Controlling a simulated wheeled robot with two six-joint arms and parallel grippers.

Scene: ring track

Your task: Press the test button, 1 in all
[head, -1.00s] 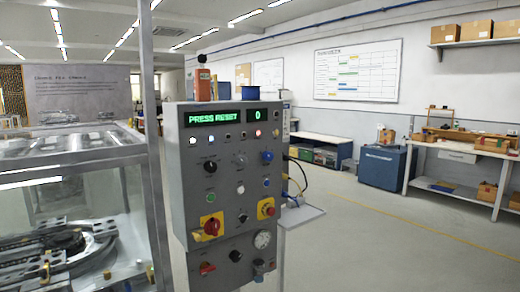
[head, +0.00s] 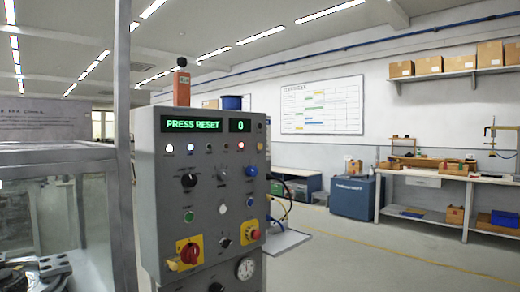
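A grey control panel (head: 165,215) stands upright left of centre in the head view. Its green display (head: 192,124) reads "PRESS RESET" and a small counter display (head: 240,125) reads "0". Below are several lamps, knobs and buttons, among them a green button (head: 189,216), a white button (head: 223,208), a blue knob (head: 251,171), a red rotary switch (head: 189,252) on a yellow plate and a red mushroom button (head: 252,233) on a yellow plate. The labels are too small to read, so I cannot tell which is the test button. Neither gripper is in view.
A glass-walled machine enclosure (head: 60,155) stands directly left of the panel. A small shelf (head: 285,242) juts out at the panel's right side. The floor (head: 350,265) to the right is open, with a blue cabinet (head: 352,197) and a workbench (head: 425,178) beyond.

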